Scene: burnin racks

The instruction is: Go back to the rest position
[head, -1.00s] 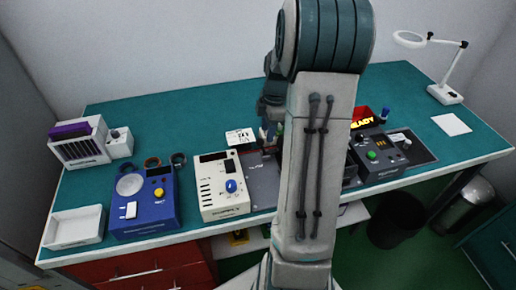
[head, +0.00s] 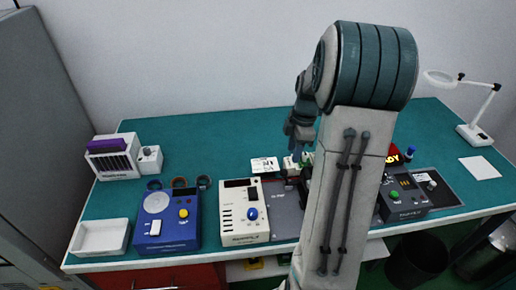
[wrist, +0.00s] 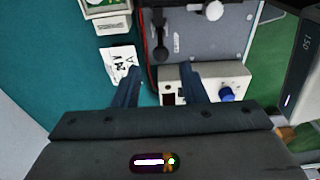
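My gripper (head: 298,138) hangs above the back middle of the teal bench (head: 225,142) in the head view, partly hidden by my arm. In the wrist view its two fingers (wrist: 160,84) are apart, and I see nothing held between them. A cream device with a blue knob (wrist: 228,94) and a grey plate (wrist: 200,40) lie below and beyond the fingers.
A blue device (head: 168,232), a cream device (head: 240,228), a white tray (head: 99,238) and a purple-topped rack (head: 112,164) stand on the left of the bench. A dark control box (head: 405,207) and a magnifier lamp (head: 474,134) are on the right.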

